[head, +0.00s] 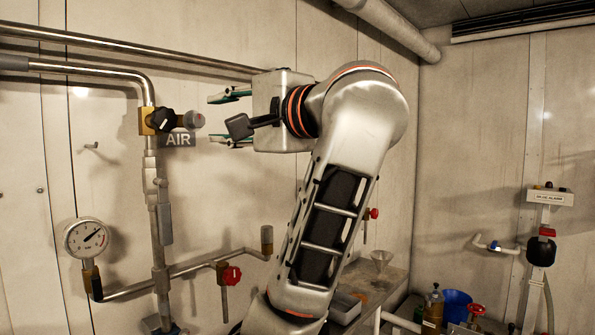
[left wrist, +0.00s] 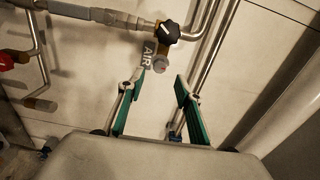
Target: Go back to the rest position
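My left gripper (head: 226,119) is raised in front of the wall panel and points left toward the AIR valve. Its two green-padded fingers are apart, with nothing between them. In the left wrist view the open fingers (left wrist: 160,84) frame bare wall just below the AIR label (left wrist: 149,56). The black valve knob (head: 163,121) on its brass body is left of the fingertips in the head view, apart from them. The knob also shows at the top of the left wrist view (left wrist: 168,31). My right gripper is in neither view.
Steel pipes (head: 155,215) run along the wall, with a pressure gauge (head: 87,238) and a red-handled valve (head: 231,275) low down. A bench with a funnel (head: 381,259), a blue bucket (head: 455,304) and a bottle (head: 433,306) stand low at right. Open room lies right of my arm.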

